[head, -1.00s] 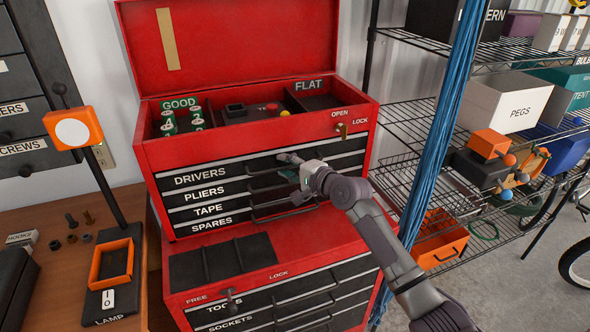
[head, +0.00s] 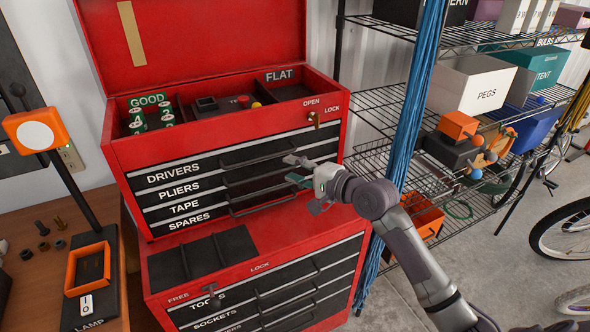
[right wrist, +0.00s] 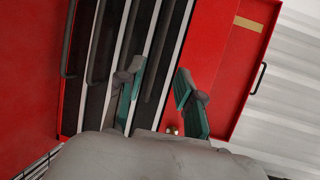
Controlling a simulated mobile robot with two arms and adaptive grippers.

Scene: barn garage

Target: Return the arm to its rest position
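My right gripper (head: 294,170) is in front of the right part of the red tool chest (head: 222,135). Its fingers are spread with nothing between them, as the right wrist view (right wrist: 158,98) also shows. The fingertips overlap the right ends of the drawer handles in the head view; in the wrist view they appear apart from the drawer fronts. My right arm reaches in from the lower right, bent at the wrist. The drawers marked DRIVERS, PLIERS, TAPE and SPARES look shut. My left gripper is not in view.
The chest's lid (head: 210,45) stands open. A lower red cabinet (head: 260,235) is beneath it. A lamp (head: 35,130) stands on the wooden bench at left.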

